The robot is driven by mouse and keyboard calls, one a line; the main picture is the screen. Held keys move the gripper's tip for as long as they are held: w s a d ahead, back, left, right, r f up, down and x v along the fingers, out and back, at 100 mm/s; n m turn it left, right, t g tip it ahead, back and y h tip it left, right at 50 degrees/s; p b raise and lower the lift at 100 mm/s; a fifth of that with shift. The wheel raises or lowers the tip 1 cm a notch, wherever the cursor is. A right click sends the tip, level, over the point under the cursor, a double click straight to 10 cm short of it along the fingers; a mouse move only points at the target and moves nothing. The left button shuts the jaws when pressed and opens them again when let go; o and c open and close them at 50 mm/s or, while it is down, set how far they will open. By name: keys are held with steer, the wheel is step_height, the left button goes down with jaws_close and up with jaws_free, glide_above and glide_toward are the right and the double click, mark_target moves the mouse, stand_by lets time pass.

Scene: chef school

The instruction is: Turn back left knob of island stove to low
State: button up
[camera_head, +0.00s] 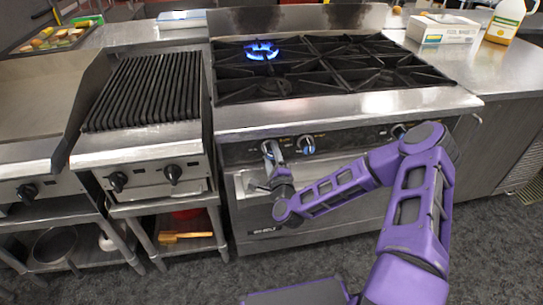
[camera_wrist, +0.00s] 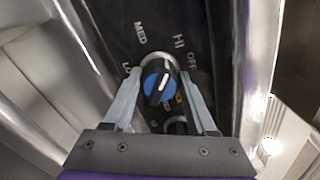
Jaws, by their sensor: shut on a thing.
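The island stove (camera_head: 330,112) stands ahead with a blue flame lit on its back left burner (camera_head: 262,50). My gripper (camera_head: 269,152) is at the leftmost visible knob on the stove's front panel. In the wrist view the gripper (camera_wrist: 162,76) is shut on that knob (camera_wrist: 159,85), one finger on each side. The knob is black with a blue centre, and its white pointer line tilts slightly right of upward, toward the HI label (camera_wrist: 180,42). The MED label (camera_wrist: 140,33) and OFF label (camera_wrist: 192,62) show around it, and LO is partly covered by the left finger.
Another knob (camera_head: 306,145) sits close to the right of my gripper, with one more (camera_head: 398,130) behind my arm. A ribbed grill (camera_head: 147,90) with two knobs stands left of the stove. A box (camera_head: 443,29) and a jug (camera_head: 505,20) rest on the right counter.

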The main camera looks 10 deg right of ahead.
steer(key=n+b, duration=0.1)
steer(key=n, duration=0.4)
steer(key=shift+f+n, duration=0.15)
steer(key=shift+n, duration=0.15)
steer(key=n+b, duration=0.1)
steer(key=n, duration=0.9)
steer(key=shift+d+n, duration=0.1)
steer(key=shift+n, duration=0.3)
steer(key=shift+d+f+n, duration=0.1)
steer(key=shift+n, duration=2.2)
steer(key=o, duration=1.4)
steer(key=shift+c, duration=0.2)
